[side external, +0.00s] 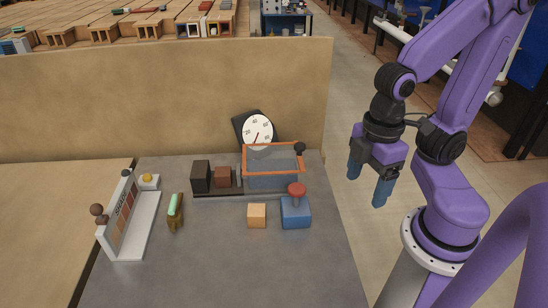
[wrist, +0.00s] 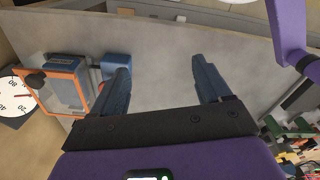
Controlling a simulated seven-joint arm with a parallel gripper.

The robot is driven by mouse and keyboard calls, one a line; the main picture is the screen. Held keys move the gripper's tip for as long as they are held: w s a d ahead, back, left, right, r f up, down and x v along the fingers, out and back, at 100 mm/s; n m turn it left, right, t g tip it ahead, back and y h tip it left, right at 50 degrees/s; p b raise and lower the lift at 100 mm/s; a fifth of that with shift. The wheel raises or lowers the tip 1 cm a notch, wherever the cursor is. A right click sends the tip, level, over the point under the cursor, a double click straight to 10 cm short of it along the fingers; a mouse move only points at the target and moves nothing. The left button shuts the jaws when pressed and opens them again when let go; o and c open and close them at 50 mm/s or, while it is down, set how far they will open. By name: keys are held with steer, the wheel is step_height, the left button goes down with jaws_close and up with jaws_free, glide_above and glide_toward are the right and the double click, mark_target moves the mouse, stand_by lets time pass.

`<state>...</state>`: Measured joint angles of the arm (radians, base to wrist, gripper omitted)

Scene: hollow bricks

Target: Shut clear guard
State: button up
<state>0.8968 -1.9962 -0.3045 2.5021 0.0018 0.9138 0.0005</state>
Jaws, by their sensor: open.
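The clear guard (side external: 273,160) is a see-through panel in an orange frame with a black ball knob at its upper right corner. It sits tilted over a blue-grey body at the right end of a dark rail; I cannot tell exactly how far it stands open. In the wrist view the guard (wrist: 62,90) shows at the left, with its knob near the upper left. My gripper (side external: 367,184) is open and empty, in the air to the right of the bench and apart from the guard. Both fingers also show in the wrist view (wrist: 160,75).
A blue block with a red knob (side external: 296,210) stands close in front of the guard. A dark block (side external: 201,177), a tan cube (side external: 257,215), a green-topped brush (side external: 175,212) and a white stand (side external: 133,225) lie further left. A white dial (side external: 257,130) stands behind. The front bench is clear.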

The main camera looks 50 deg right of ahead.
steer(key=c, duration=0.5)
steer(key=shift+w+d+f+m, duration=0.1)
steer(key=shift+w+m, duration=0.1)
steer(key=shift+m, duration=0.1)
steer(key=c, duration=0.5)
steer(key=w+d+m+g, duration=0.1)
steer(key=w+m, duration=0.1)
steer(key=m, duration=0.1)
steer(key=w+d+f+m+g, duration=0.1)
steer(key=m+g, duration=0.1)
steer(key=m, duration=0.1)
steer(key=w+d+m+g, duration=0.1)
steer(key=w+m, duration=0.1)
steer(key=m, duration=0.1)
steer(key=shift+w+d+f+g, duration=0.2)
steer(key=shift+w+f+g, duration=0.1)
steer(key=shift+w+g, duration=0.1)
jaws_close()
steer(key=w+d+f+m+t+y, duration=0.1)
steer(key=w+d+m+t+y, duration=0.3)
steer(key=d+m, duration=0.4)
steer(key=w+d+f+m+t+y, duration=0.1)
steer(key=w+d+m+t+y, duration=0.15)
steer(key=d+m+y, duration=0.45)
steer(key=w+d+f+m+t+y, duration=0.2)
steer(key=w+d+m+t+y, duration=0.15)
steer(key=d+m, duration=0.6)
steer(key=r+x, duration=0.1)
steer(key=x, duration=1.4)
